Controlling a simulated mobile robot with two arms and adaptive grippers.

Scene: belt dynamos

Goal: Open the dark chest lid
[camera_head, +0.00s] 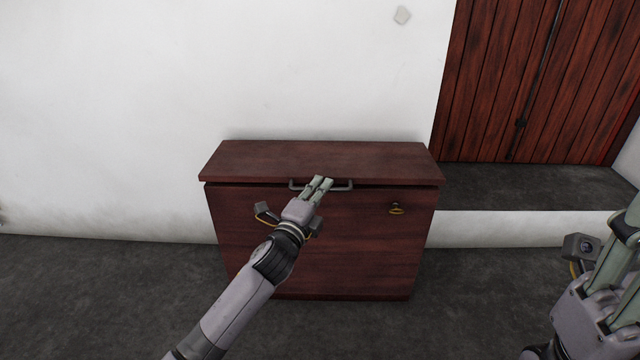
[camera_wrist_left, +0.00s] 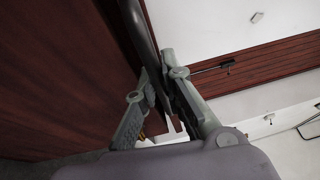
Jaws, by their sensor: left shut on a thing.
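The dark chest (camera_head: 340,245) is reddish-brown wood and stands against the white wall. Its lid (camera_head: 330,157) looks down, with a thin dark gap below its front edge. A grey bar handle (camera_head: 343,186) sits at the lid's front edge. My left gripper (camera_head: 321,183) is at the middle of this handle, its fingers shut on it. In the left wrist view the handle (camera_wrist_left: 142,40) runs between the fingers of the gripper (camera_wrist_left: 160,95). My right gripper (camera_head: 636,215) is at the right edge, away from the chest, with its fingertips partly cut off.
A raised dark ledge (camera_head: 530,187) lies right of the chest, before a red-brown plank door (camera_head: 540,80). The dark floor (camera_head: 460,290) in front is clear.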

